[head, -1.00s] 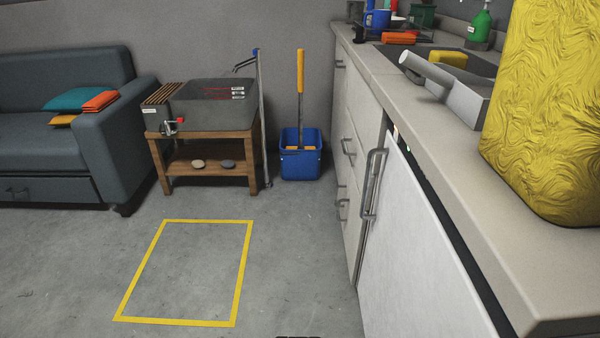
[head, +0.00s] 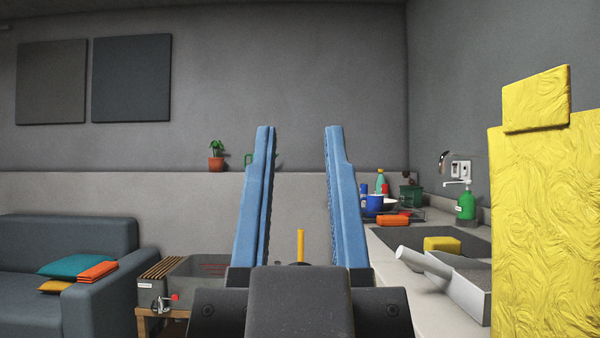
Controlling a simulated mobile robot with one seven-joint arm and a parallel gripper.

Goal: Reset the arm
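My gripper (head: 298,130) stands upright in the lower middle of the head view. Its two blue fingers point up and are spread wide apart. The black gripper body fills the bottom centre and hides part of the floor and the far counter end. No part of a car door shows.
The counter (head: 398,270) runs along the right with a yellow textured block (head: 540,220), a grey tray (head: 455,285) and a green bottle (head: 466,206). A grey sofa (head: 70,245) stands at left, beside a grey box on a wooden stand (head: 190,290).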

